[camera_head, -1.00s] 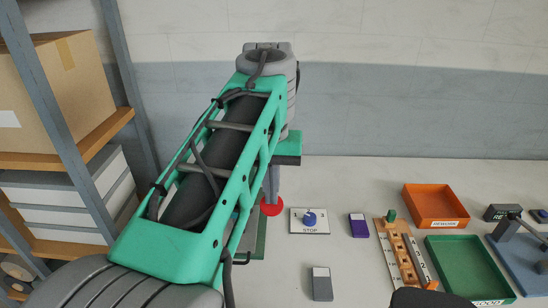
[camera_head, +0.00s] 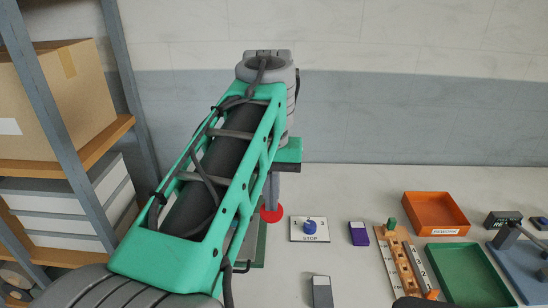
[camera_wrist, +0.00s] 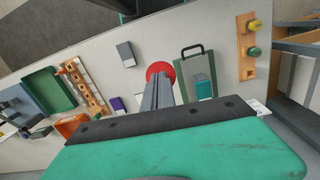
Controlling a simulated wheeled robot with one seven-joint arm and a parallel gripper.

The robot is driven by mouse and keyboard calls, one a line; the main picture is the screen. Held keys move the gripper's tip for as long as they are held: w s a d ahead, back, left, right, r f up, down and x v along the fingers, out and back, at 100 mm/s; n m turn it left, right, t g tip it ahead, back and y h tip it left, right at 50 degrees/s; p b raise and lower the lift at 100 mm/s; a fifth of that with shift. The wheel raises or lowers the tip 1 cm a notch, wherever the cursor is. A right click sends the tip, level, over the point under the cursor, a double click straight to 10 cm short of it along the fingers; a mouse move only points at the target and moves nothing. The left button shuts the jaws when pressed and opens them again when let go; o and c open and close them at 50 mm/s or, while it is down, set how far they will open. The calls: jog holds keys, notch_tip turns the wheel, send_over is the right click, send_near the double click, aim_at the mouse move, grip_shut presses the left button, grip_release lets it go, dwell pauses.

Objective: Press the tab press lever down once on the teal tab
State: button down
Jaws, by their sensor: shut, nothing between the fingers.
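My gripper (camera_wrist: 157,95) points down with its grey fingers together and nothing between them; it also shows in the camera_head view (camera_head: 271,200). A red disc (camera_wrist: 160,70) shows at its fingertips; I cannot tell if they touch. Beside it in the wrist view is a green plate (camera_wrist: 207,50) with a dark handle-like bar (camera_wrist: 192,48) and a block with a teal face (camera_wrist: 203,89), perhaps the teal tab. I cannot tell for sure which is the tab press.
A STOP plate with a blue knob (camera_head: 309,226), a purple block (camera_head: 358,234) and a grey block (camera_head: 322,290) lie right of my gripper. Further right are a wooden rack (camera_head: 397,255), an orange bin (camera_head: 436,212) and a green tray (camera_head: 468,275). A shelf (camera_head: 75,150) stands left.

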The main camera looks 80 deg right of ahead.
jog(key=shift+w+d+r+p, duration=0.1)
jog(key=shift+d+r+p, duration=0.15)
jog(key=shift+r+p, duration=0.85)
jog(key=shift+d+r+p, duration=0.2)
jog(key=shift+r+p, duration=0.6)
jog(key=shift+r, duration=0.5)
notch_tip(320, 180, up, 7)
jog(key=d+p, duration=0.2)
jog(key=p, duration=0.4)
jog(key=shift+w+r+p, duration=0.15)
jog(key=shift+w+p, duration=0.1)
jog(key=shift+p, duration=0.1)
jog(key=shift+d, duration=0.1)
